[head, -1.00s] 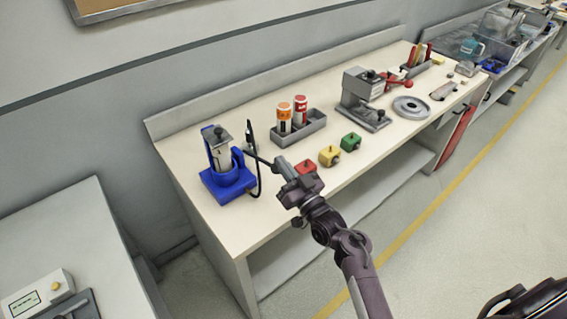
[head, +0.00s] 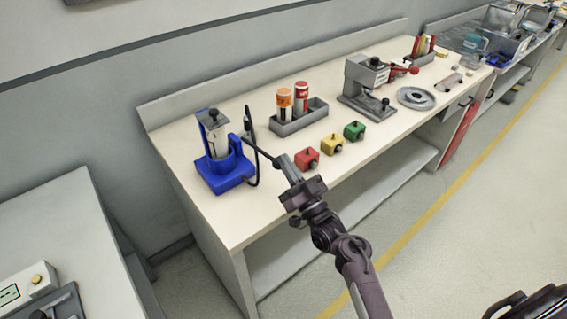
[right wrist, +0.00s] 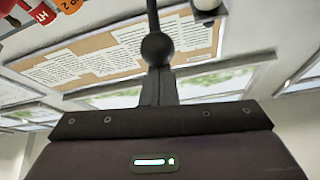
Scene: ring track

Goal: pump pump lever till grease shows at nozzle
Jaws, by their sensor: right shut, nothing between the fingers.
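In the right wrist view a dark ball knob (right wrist: 158,48) on the lever sits just beyond my shut fingers (right wrist: 158,90). The fingers are at the knob with nothing held; I cannot tell if they touch. A black hose (head: 258,172) loops beside the pump. The nozzle tip is too small to make out, and no grease is visible. My left gripper is out of view.
A grey press (head: 368,88) and a round disc (head: 416,97) are farther right.

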